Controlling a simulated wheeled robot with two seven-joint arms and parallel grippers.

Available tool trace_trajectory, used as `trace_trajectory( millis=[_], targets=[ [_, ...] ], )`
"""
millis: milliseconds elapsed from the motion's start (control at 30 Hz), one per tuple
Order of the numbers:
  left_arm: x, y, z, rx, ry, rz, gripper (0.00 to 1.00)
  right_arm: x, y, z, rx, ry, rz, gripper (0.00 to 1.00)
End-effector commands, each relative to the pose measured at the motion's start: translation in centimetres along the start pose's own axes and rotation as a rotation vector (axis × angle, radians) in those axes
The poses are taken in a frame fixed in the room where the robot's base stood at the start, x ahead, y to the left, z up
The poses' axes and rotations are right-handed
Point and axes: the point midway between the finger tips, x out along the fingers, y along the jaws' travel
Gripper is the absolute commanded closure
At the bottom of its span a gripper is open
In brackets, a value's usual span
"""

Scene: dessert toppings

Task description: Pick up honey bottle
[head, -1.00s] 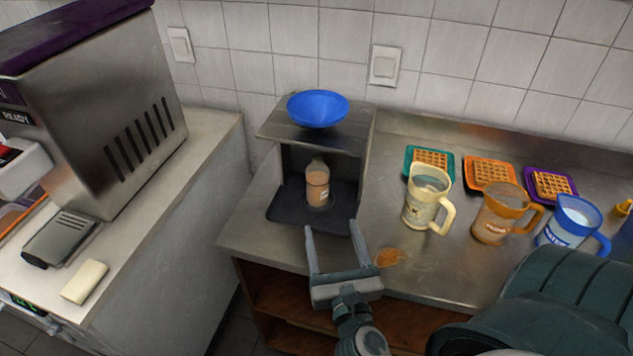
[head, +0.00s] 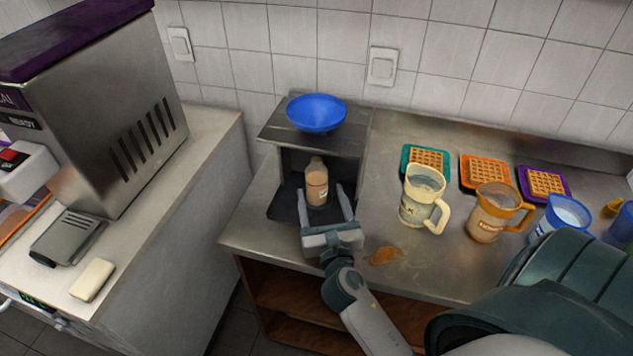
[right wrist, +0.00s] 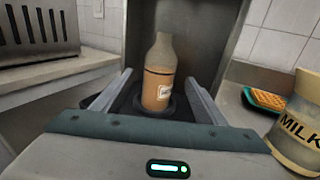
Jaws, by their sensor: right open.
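The honey bottle (head: 317,184) stands upright on the dark floor of a small open metal shelf box (head: 275,204). My left gripper is not in view.
A blue bowl (head: 317,112) sits on top of the box. To the right stand a cream jug (head: 421,200), an orange jug (head: 490,215) and a blue jug (head: 565,212), with waffles on coloured trays behind. A brown spill (head: 383,256) lies near the counter's front edge.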

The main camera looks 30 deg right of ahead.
Motion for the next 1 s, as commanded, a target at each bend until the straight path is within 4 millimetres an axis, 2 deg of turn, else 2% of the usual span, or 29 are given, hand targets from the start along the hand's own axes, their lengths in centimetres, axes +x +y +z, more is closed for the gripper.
trace_trajectory(
  millis=[133,567,1000],
  targets=[
    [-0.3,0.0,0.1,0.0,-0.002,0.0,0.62,1.1,0.0,0.0,0.0,0.0,0.0,0.34],
    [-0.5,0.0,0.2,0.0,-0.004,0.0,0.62,1.5,0.0,0.1,0.001,0.0,-0.001,0.34],
    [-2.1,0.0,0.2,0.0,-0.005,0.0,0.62,6.1,0.1,0.1,0.001,0.0,-0.001,0.34]
  ],
)
